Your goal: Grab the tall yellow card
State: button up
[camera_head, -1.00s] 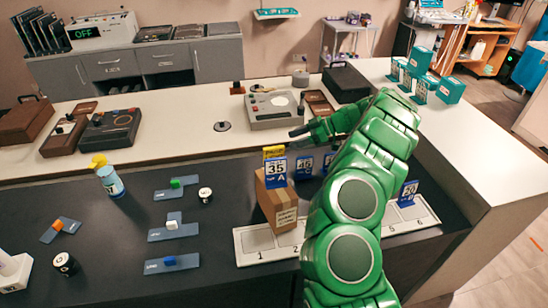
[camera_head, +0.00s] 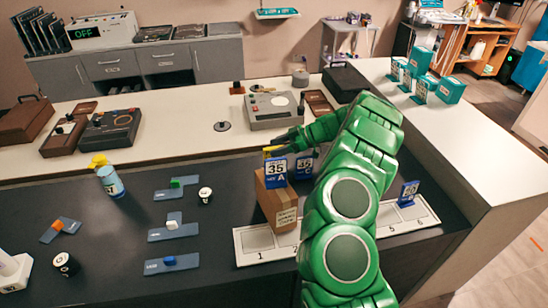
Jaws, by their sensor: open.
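The yellow card (camera_head: 272,151) shows as a small strip behind and above a blue-and-white card marked 35 A (camera_head: 276,172), at the cardboard box (camera_head: 281,208). The rest of the yellow card is hidden. My gripper (camera_head: 277,144) reaches in from the right. Its dark fingers are open, right at the top of the yellow card. I cannot tell whether they touch it or stand on both sides of it.
Another blue card (camera_head: 303,167) stands just right of the box, partly behind my arm. A blue card (camera_head: 408,192) stands on the numbered white tray (camera_head: 428,216). A blue can with a yellow top (camera_head: 111,181) stands to the left. The dark counter front is open.

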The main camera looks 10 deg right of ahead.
grip_shut()
dwell(0.3)
